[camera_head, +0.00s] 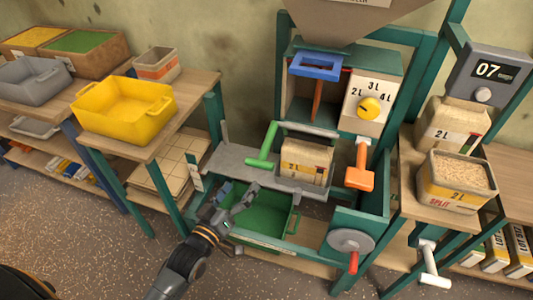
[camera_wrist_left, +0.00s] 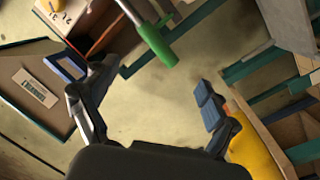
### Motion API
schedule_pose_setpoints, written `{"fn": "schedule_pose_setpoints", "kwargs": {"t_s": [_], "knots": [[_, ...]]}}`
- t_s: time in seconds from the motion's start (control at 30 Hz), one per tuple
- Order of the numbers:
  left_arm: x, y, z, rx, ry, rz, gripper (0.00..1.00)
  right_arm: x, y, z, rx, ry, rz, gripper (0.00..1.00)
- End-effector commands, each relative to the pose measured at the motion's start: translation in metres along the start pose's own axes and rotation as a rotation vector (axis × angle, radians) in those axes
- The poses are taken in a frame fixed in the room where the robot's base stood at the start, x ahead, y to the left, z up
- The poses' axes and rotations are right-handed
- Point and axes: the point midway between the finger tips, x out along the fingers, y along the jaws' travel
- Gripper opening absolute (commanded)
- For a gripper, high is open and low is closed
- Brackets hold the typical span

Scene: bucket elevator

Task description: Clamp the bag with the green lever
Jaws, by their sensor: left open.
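The green lever (camera_head: 264,146) stands tilted beside the bag on the grey shelf of the machine. The tan bag (camera_head: 303,163), with a yellow and dark label, sits on that shelf under the hopper, right of the lever. A pale bar runs above its top. My left gripper (camera_head: 236,198) is open and empty, below and left of the lever, in front of the shelf edge. In the left wrist view the green lever handle (camera_wrist_left: 158,42) shows beyond the open fingers (camera_wrist_left: 137,82), apart from them. My right gripper is not in view.
A green bin (camera_head: 265,214) sits below the shelf near my gripper. An orange handle (camera_head: 360,170) hangs right of the bag, under a yellow dial (camera_head: 370,107). A yellow tub (camera_head: 123,110) stands on the left table.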

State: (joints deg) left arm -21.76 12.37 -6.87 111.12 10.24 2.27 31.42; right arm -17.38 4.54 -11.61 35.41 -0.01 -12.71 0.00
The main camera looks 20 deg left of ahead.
Motion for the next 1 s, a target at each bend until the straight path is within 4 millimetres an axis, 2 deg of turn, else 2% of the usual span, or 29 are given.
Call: {"fn": "schedule_pose_setpoints", "kwargs": {"t_s": [0.17, 0.3, 0.5, 0.7, 1.0], "knots": [[0.039, 0.002, -0.002, 0.002, 0.003, 0.002, 0.86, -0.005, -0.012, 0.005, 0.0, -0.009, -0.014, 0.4], [0.069, 0.002, -0.002, 0.002, 0.002, 0.001, 0.86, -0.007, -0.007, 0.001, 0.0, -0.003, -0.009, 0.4], [0.103, 0.001, 0.0, 0.001, -0.001, 0.0, 0.86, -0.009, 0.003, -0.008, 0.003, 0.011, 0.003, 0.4], [0.12, 0.0, 0.0, 0.001, -0.001, 0.0, 0.86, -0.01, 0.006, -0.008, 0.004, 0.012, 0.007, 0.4], [0.122, 0.0, 0.001, 0.002, -0.001, 0.0, 0.86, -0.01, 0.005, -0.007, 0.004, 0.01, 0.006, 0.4]]}}
